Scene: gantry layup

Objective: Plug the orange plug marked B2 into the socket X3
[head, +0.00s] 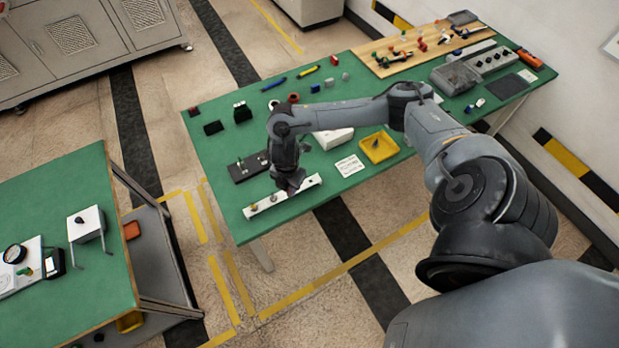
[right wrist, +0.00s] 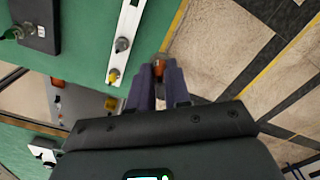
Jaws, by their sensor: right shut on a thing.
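My right gripper (head: 290,188) is over the white strip (head: 262,205) at the front edge of the green table. In the right wrist view the gripper (right wrist: 159,82) is shut on a small orange plug (right wrist: 158,68), which shows between the fingertips. Its marking cannot be read. The white strip (right wrist: 130,18) lies left of the fingers there, with a grey round fitting (right wrist: 122,45) and a yellow one (right wrist: 112,75) on it. The plug appears apart from these fittings. No X3 label is readable. My left gripper is not in view.
A dark plate (head: 246,168) with a green part lies behind the strip. A yellow tray (head: 379,148), a white card (head: 349,165) and a white box (head: 333,137) are to the right. A second green table (head: 85,190) stands at left, across a floor gap.

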